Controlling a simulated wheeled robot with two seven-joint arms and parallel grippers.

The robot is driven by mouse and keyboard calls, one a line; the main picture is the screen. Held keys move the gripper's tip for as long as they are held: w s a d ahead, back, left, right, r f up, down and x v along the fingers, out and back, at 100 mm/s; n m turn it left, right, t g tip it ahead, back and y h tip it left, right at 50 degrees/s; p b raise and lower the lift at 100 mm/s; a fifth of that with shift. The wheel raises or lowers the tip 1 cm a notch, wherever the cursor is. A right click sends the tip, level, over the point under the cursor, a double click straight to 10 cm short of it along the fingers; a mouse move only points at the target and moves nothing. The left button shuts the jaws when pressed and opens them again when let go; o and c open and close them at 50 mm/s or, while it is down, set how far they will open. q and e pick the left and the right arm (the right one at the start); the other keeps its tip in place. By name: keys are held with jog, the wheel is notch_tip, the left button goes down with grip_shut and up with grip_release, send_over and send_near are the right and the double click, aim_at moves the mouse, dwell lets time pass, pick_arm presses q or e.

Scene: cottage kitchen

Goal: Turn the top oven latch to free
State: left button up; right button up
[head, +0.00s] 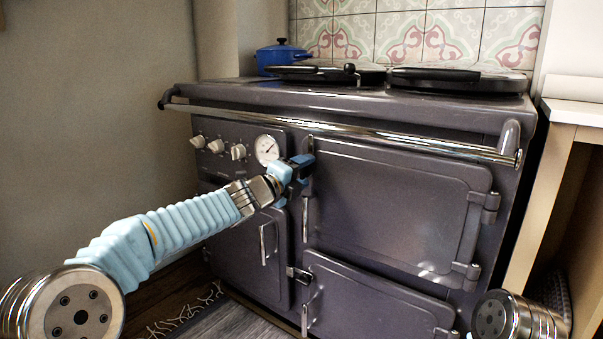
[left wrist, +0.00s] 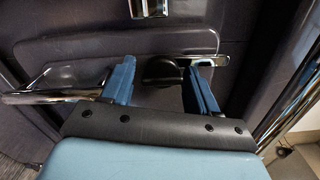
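The top oven door (head: 395,215) is a grey enamel panel at the right of the range and looks closed. Its latch is at the door's left edge, mostly hidden behind my gripper in the head view. In the left wrist view the latch (left wrist: 190,68) is a chrome bar with a dark rounded part. My left gripper (head: 295,170) is at that latch. Its two blue fingers (left wrist: 160,88) are apart, one on each side of the dark part, with visible room between. Contact with the latch cannot be made out. My right gripper is not in view.
A chrome rail (head: 350,132) runs across the range front just above the gripper. Knobs (head: 215,146) and a round gauge (head: 267,150) are left of it. A lower door (head: 370,300) is below. A wooden counter (head: 545,200) stands at the right.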

pick_arm(q)
jog(key=shift+o, duration=0.4)
jog(key=shift+a, duration=0.1)
jog(key=shift+s+a, duration=0.15)
jog(key=shift+s, duration=0.15)
jog(key=b+v, duration=0.1)
jog(key=v, duration=1.2)
